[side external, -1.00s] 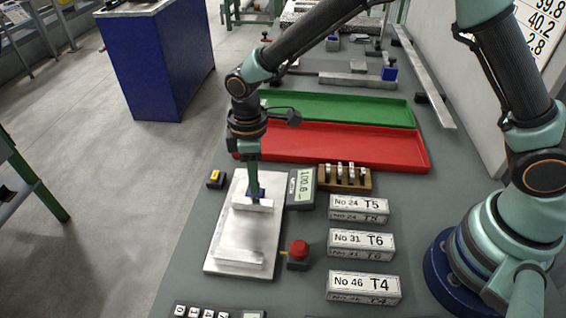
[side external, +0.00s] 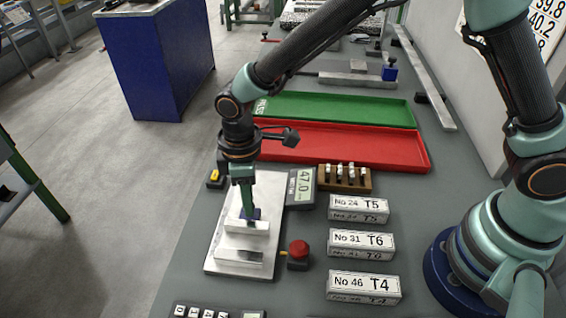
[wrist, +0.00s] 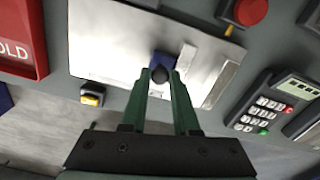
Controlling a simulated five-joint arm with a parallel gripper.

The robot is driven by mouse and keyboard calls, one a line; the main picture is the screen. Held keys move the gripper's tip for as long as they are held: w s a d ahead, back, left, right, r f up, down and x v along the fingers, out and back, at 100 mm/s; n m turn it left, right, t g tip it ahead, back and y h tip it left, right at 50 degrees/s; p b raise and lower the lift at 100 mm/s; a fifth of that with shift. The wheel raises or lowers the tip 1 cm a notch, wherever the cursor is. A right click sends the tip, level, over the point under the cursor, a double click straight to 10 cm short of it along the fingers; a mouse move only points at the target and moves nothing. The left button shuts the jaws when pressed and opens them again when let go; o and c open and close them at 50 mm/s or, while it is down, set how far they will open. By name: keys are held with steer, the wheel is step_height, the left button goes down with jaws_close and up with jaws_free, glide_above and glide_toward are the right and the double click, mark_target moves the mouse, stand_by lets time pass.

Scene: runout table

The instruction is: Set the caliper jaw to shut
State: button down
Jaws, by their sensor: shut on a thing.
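The caliper is a bright metal plate (side external: 222,258) on the grey bench, with a sliding jaw (side external: 236,227) and a fixed jaw (side external: 239,258) near its front end. A small gap separates the two jaws. The sliding jaw carries a dark blue block with a round knob (wrist: 159,73), seen in the wrist view. My gripper (side external: 249,210) is shut on this knob from above, its green fingers on both sides. The display (side external: 301,186) beside the plate reads 47.0. The fingers hide part of the knob and block in the side view.
A red button (side external: 298,250) stands right of the plate, and a yellow button (side external: 215,177) at its upper left. White labelled blocks (side external: 361,245) line the right side. Red (side external: 345,148) and green (side external: 340,108) trays lie behind. A keypad (side external: 215,311) is at the front edge.

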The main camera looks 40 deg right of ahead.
steer(key=s+a, duration=0.3)
steer(key=shift+s+a+r, duration=0.1)
steer(key=shift+s+a, duration=0.15)
steer(key=shift+a, duration=0.05)
steer(key=c, duration=0.7)
jaws_free()
steer(key=shift+o, duration=0.2)
step_height(320, 180, up, 12)
